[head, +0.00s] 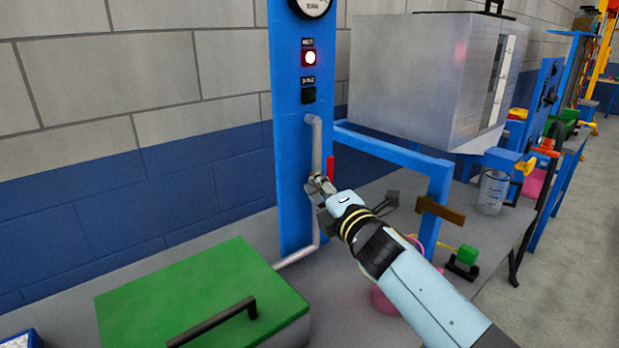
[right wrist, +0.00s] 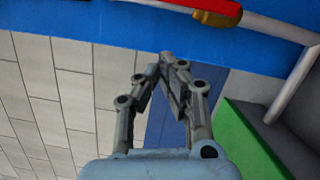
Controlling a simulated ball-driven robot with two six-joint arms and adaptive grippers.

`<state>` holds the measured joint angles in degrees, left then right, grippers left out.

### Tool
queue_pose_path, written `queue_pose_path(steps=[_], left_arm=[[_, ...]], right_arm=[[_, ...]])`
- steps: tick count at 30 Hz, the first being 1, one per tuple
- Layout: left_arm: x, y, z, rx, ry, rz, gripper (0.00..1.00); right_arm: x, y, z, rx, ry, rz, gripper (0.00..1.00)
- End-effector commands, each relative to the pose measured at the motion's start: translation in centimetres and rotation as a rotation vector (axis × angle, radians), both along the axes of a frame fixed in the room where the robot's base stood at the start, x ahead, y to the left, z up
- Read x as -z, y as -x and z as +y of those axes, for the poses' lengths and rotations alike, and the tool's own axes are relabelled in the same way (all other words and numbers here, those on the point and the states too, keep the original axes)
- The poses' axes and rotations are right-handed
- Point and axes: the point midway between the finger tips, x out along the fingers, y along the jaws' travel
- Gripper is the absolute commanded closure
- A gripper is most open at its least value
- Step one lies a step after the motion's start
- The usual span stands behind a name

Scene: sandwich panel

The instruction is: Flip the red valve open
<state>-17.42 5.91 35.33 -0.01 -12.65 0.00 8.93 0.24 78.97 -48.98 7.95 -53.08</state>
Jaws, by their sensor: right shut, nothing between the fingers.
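The red valve handle (head: 330,167) stands upright beside the grey pipe (head: 317,135) on the blue panel (head: 290,175). In the right wrist view the red handle (right wrist: 218,6) lies at the top edge, partly cut off, over a brass-coloured part on the pipe. My right gripper (head: 319,183) is just below the handle in the head view and hides part of the valve body. In the right wrist view its fingertips (right wrist: 167,60) are together and empty, with the valve beyond them, up and to the right. I cannot tell whether they touch the valve. My left gripper is not in view.
A green-lidded box (head: 195,290) with a black handle sits at the lower left. A metal cabinet (head: 420,80) stands to the right above a blue frame (head: 400,152). A can (head: 492,192) stands on the grey bench.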

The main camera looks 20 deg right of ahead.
Motion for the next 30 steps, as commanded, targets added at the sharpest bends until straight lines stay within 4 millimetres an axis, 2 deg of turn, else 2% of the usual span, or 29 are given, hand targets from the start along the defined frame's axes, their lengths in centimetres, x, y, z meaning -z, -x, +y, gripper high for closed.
queue_pose_path(steps=[6,12,30], left_arm=[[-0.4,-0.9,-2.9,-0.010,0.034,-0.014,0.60],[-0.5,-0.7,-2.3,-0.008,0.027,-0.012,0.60],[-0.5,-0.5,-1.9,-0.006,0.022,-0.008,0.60]], right_arm=[[0.0,3.8,-0.3,-0.001,0.000,0.002,1.00],[0.0,6.0,-0.6,0.000,-0.001,0.000,1.00],[0.0,6.5,-0.7,0.003,-0.005,0.002,1.00]])
